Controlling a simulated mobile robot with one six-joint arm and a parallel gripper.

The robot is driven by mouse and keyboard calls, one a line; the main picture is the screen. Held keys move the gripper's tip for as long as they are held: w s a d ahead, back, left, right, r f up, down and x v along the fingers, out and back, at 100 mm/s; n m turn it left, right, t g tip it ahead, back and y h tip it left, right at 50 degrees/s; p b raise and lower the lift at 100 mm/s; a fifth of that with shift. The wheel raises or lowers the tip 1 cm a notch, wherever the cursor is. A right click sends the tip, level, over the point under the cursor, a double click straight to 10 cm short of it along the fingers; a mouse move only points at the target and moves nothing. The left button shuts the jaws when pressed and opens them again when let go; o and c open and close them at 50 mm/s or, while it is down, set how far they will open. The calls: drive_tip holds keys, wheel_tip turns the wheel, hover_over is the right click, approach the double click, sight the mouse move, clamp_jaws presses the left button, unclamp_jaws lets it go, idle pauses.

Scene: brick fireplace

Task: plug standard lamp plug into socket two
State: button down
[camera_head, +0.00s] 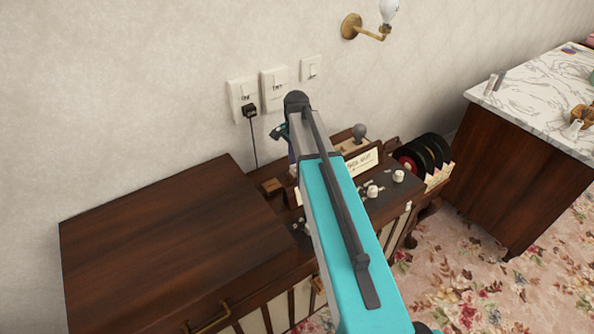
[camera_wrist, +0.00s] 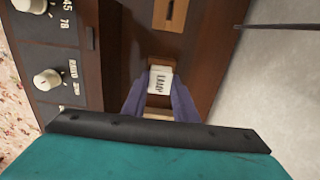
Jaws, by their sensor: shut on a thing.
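My gripper (camera_wrist: 161,92) shows in the wrist view as two purple fingers shut on a white plug marked LAMP (camera_wrist: 160,80). The plug is over or at the brown wooden cabinet top; I cannot tell whether it touches the wood. In the head view my own arm hides the plug and most of the gripper. Socket two (camera_head: 269,91) is a white wall plate marked TWO, with no plug visible in it. Socket one (camera_head: 235,102), to its left, holds a black plug (camera_head: 250,111) with a cord hanging down.
A dark wooden cabinet (camera_head: 165,225) stands below the sockets. Knobs (camera_head: 398,176), a sign (camera_head: 362,162) and black records (camera_head: 432,152) are right of my arm. A switch (camera_head: 311,68) and brass wall lamp (camera_head: 352,26) are above. A wooden slotted piece (camera_wrist: 171,14) is near the plug.

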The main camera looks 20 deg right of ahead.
sight(292, 168)
drive_tip(key=shift+r+p, duration=2.1)
drive_tip(key=shift+r, duration=0.8)
drive_tip(key=shift+a, duration=0.15)
drive_tip(key=shift+a+r+n, duration=0.5)
drive_tip(key=shift+a+n, duration=0.15)
drive_tip(key=shift+n, duration=0.45)
drive_tip(key=s+a+r+n, duration=0.1)
drive_tip(key=a+r+n, duration=0.3)
drive_tip(key=n, duration=0.5)
drive_tip(key=s+a+r+n, duration=0.2)
drive_tip(key=a+r+n, duration=0.2)
drive_tip(key=a+n, duration=0.4)
drive_tip(key=shift+a+r+n, duration=0.3)
drive_tip(key=shift+a+n, duration=0.1)
drive_tip(key=shift+n, duration=0.8)
